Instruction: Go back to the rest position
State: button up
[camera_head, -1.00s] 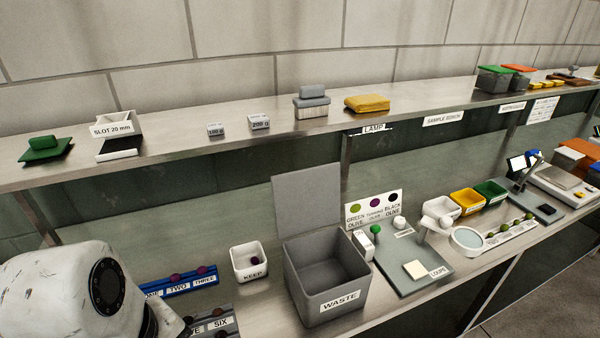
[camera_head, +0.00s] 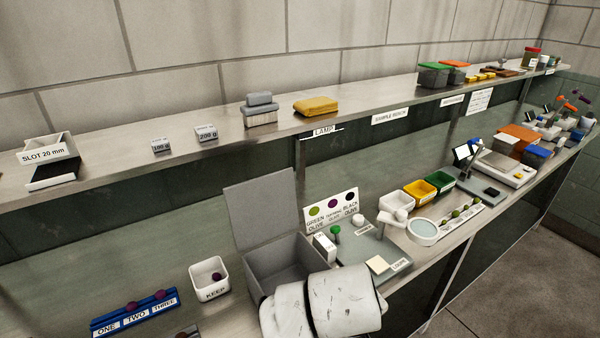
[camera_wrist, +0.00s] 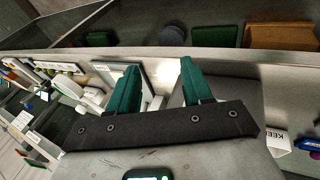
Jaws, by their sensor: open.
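My gripper (camera_wrist: 158,92) shows in the wrist view, with two green fingers spread apart and nothing between them. It is above the bench, near the grey WASTE bin and the loupe station. In the head view my white arm covers the front of the grey bin (camera_head: 275,262), and the gripper itself is hidden there. The bin's lid (camera_head: 262,205) stands raised behind it.
Left of my arm is a blue rack (camera_head: 136,312) with purple olives. Right of the bin are the magnifier (camera_head: 424,231) and coloured bins (camera_head: 420,192). A shelf (camera_head: 225,140) runs above the bench.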

jog(key=s+d+f+m, duration=0.1)
jog(key=s+d+f, duration=0.2)
jog(key=d, duration=0.2)
jog(key=s+d+f+m+g, duration=0.1)
jog(key=s+d+f, duration=0.15)
jog(key=d, duration=0.35)
jog(key=s+d+f+m, duration=0.1)
jog(key=s+d+f, duration=0.2)
jog(key=d, duration=0.2)
jog(key=s+f+m+g+y, duration=0.1)
jog(key=s+f, duration=0.2)
jog(key=s, duration=0.5)
jog(key=s+f+m+g+y, duration=0.1)
jog(key=s+f, duration=0.3)
jog(key=s, duration=0.5)
jog(key=shift+s+d+m+y, duration=0.3)
jog(key=shift+d+m+y, duration=0.15)
jog(key=shift+m, duration=0.35)
